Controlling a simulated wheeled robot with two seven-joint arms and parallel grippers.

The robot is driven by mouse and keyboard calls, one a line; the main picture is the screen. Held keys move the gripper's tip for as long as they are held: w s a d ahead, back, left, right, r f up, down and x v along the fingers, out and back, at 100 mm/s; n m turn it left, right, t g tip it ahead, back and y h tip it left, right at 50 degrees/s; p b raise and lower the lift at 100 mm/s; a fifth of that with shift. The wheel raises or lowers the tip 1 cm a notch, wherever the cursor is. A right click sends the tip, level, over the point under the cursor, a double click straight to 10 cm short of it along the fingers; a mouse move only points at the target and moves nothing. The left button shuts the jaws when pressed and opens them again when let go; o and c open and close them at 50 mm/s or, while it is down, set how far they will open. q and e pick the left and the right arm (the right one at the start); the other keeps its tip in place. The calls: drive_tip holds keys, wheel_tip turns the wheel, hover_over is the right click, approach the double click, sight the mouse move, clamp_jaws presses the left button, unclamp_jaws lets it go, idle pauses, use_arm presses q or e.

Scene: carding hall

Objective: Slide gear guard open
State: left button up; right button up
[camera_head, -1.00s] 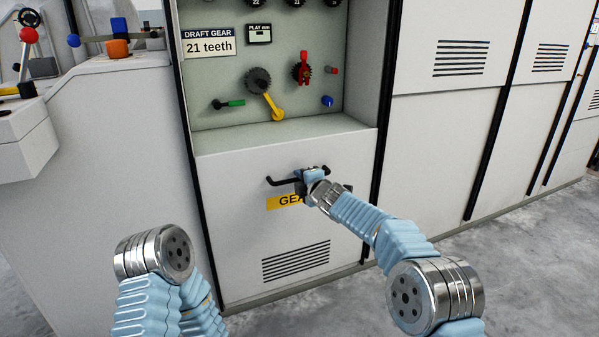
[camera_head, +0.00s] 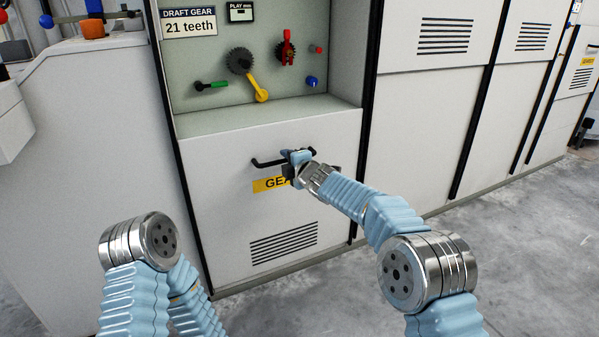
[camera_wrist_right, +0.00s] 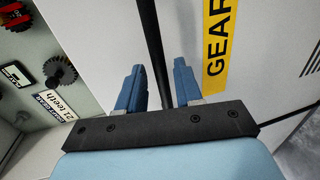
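The gear guard is the pale front panel (camera_head: 215,205) below the gear recess, with a yellow label starting "GEA" (camera_head: 268,184) and a black bar handle (camera_head: 266,163). The recess above stands uncovered. My right gripper (camera_head: 291,157) is at the handle and hides part of it and of the label. In the right wrist view the handle bar (camera_wrist_right: 150,30) runs between the two blue fingers (camera_wrist_right: 158,82), with a small gap visible beside it, so they look open around it. The label shows there too (camera_wrist_right: 217,40). My left gripper is out of view; only my left arm shows.
The recess holds a dark gear (camera_head: 239,61) with a yellow lever (camera_head: 261,95), a red handle (camera_head: 286,48), a green-handled lever (camera_head: 212,85) and a "21 teeth" sign (camera_head: 189,23). Vented cabinets (camera_head: 425,85) stand right. Grey floor (camera_head: 520,260) is clear at the lower right.

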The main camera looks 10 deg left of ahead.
use_arm(q)
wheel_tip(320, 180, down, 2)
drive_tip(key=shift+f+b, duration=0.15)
drive_tip(key=shift+b, duration=0.5)
use_arm(e)
drive_tip(key=v, duration=1.2)
drive_tip(key=shift+d, duration=0.15)
drive_tip(key=shift+s, duration=0.15)
